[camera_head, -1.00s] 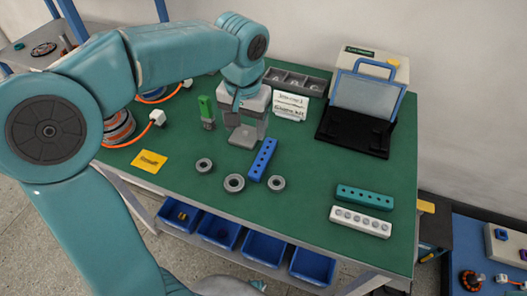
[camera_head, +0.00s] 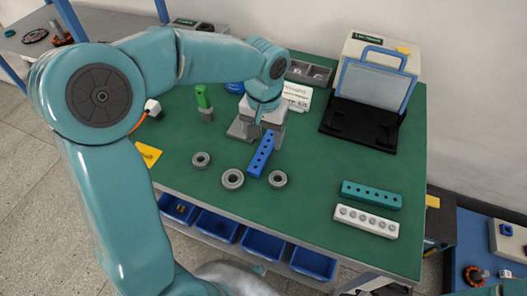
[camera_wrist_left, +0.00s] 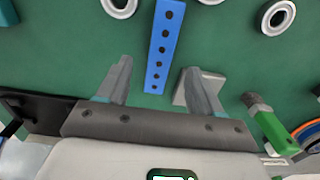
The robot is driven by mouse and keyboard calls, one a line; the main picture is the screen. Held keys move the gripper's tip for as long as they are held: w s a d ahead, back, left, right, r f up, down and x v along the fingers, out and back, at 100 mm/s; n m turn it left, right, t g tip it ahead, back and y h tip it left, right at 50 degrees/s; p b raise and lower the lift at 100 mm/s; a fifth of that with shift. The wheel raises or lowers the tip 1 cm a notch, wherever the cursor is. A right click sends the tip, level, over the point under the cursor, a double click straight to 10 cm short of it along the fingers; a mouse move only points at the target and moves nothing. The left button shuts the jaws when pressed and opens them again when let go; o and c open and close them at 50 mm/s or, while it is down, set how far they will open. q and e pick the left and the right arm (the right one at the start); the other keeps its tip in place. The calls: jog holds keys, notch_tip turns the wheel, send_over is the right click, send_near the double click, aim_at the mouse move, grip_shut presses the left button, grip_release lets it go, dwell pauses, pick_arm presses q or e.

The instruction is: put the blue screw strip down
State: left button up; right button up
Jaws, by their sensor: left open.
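The blue screw strip (camera_head: 261,156) lies on the green table top, its long side running away from me, with dark holes along it. My left gripper (camera_head: 263,132) is over the strip's far end in the head view. Its two fingers stand apart with clear gaps to the strip in the wrist view (camera_wrist_left: 160,78), so it is open and empty. The gripper partly hides the strip's far end. My right gripper is not in view.
Grey rings (camera_head: 232,179) lie near the strip. A grey block (camera_head: 240,130) is beside the gripper. A green-topped part (camera_head: 203,97) stands left. Teal (camera_head: 371,194) and white (camera_head: 366,222) strips lie right. A black stand (camera_head: 360,128) is at the back. The table between is clear.

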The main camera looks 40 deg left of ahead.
pick_arm(q)
jog(key=f, duration=0.5)
jog(key=shift+w+a+f+b, duration=0.1)
jog(key=shift+w+f+b, duration=0.1)
jog(key=shift+f+b, duration=0.1)
jog(key=shift+r, duration=0.15)
jog(key=shift+c, duration=0.7)
grip_shut()
jog(key=shift+r, duration=0.1)
notch_tip(320, 180, up, 20)
jog(key=p, duration=0.4)
jog(key=m+p, duration=0.1)
jog(key=p, duration=0.2)
send_near(264, 150)
jog(key=d+r, duration=0.3)
jog(key=d, duration=0.1)
jog(key=shift+m, duration=0.8)
jog(key=d+f, duration=0.1)
jog(key=f, duration=0.1)
jog(key=w+d+f, duration=0.1)
jog(key=f, duration=0.2)
jog(key=w+d+f, duration=0.1)
jog(key=f, duration=0.1)
jog(key=shift+w+f, duration=0.2)
jog(key=shift+f, duration=0.2)
jog(key=shift+w+d+r, duration=0.1)
jog(key=shift+w+d, duration=0.05)
jog(key=shift+w, duration=0.2)
